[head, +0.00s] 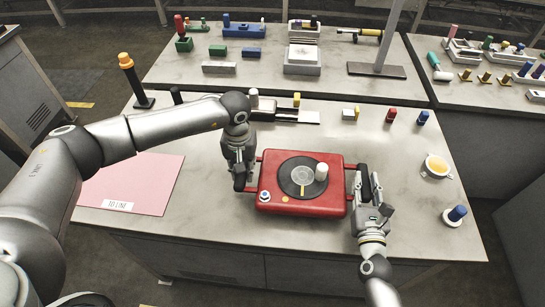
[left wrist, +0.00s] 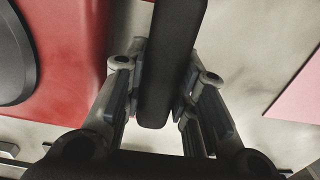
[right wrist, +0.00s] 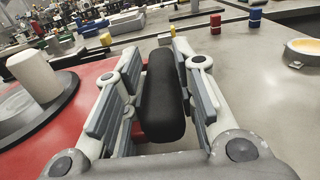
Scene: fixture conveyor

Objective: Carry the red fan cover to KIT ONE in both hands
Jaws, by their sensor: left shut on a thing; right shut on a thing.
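The red fan cover (head: 333,170) lies level at the middle of the near table, with a dark disc, a white knob and a black grip on each side. I cannot tell whether it touches the tabletop. My left gripper (head: 241,183) is shut on its left grip, a black bar (left wrist: 165,70) in the left wrist view. My right gripper (head: 366,188) is shut on its right grip, a black bar (right wrist: 161,100) in the right wrist view.
A yellow-filled bowl (head: 436,167) and a blue-topped peg (head: 455,215) stand at the right. Red (head: 391,115) and blue (head: 422,118) pegs and a pale fixture (head: 300,115) stand along the back. A yellow-topped black post (head: 133,82) stands at the back left. Bare tabletop separates mat and cover.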

